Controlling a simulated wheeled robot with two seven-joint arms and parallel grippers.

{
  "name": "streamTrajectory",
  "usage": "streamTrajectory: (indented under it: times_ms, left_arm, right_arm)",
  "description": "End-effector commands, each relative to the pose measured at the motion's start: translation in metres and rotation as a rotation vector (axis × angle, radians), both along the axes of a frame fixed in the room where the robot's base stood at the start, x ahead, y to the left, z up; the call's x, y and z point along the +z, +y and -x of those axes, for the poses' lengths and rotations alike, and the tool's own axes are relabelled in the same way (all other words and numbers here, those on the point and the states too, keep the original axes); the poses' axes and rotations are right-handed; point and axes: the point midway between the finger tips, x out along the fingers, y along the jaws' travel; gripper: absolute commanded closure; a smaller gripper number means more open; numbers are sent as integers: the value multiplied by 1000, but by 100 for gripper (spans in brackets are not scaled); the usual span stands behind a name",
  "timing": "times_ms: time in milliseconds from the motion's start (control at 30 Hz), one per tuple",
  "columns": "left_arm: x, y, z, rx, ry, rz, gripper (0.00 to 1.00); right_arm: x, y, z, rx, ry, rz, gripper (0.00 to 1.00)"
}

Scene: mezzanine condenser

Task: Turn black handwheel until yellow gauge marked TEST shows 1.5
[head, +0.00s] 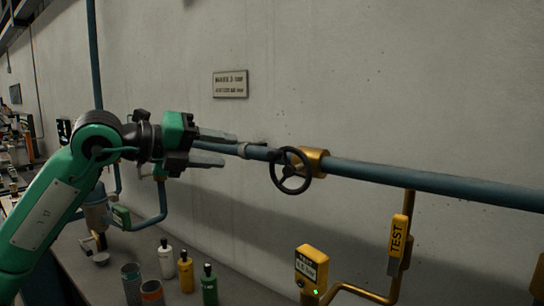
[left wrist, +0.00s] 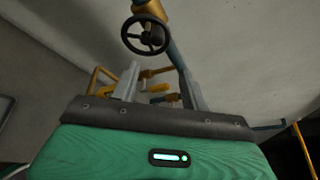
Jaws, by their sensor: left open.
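The black handwheel (head: 290,171) has spokes and sits on a brass valve body (head: 313,160) on the blue pipe. It also shows at the top of the left wrist view (left wrist: 145,34). The yellow gauge (head: 311,270) has a small display, too small to read surely, and a green light. My right gripper is not in view.
The blue pipe (head: 440,184) runs along the grey wall. A sign plate (head: 230,84) is above it. Bottles, a white one (head: 166,260), a yellow one (head: 186,271) and a green one (head: 209,286), stand on the counter below with cups (head: 131,283). Space before the handwheel looks clear.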

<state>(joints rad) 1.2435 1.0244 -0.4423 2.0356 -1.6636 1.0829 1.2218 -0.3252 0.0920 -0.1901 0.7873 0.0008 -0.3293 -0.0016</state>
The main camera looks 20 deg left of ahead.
Motion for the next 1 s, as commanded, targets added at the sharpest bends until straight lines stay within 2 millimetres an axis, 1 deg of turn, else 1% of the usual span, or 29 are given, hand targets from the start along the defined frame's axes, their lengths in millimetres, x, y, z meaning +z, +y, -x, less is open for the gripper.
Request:
streamTrajectory:
  times_ms: [67,167,267,333,467,600,733,900,1000]
  left_arm:
    - [3,7,-1,28,4,-13,54]
    - [3,6,-5,37,7,-18,54]
    - [1,-3,-15,35,8,-17,54]
    - [-2,-11,-25,32,9,-17,54]
    - [-7,-29,-46,31,9,-17,54]
    - [-14,-47,-69,32,9,-17,54]
    - [-20,-60,-87,32,8,-17,54]
    - [-25,-71,-101,34,6,-18,54]
    - [-28,-74,-105,33,7,-18,54]
  right_arm:
    - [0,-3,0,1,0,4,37]
    - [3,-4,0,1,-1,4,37]
    - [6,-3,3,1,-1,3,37]
    - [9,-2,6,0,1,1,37]
    - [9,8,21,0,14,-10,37]
    - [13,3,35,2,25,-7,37]
    - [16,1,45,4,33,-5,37]
    - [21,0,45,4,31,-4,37]
    - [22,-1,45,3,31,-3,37]
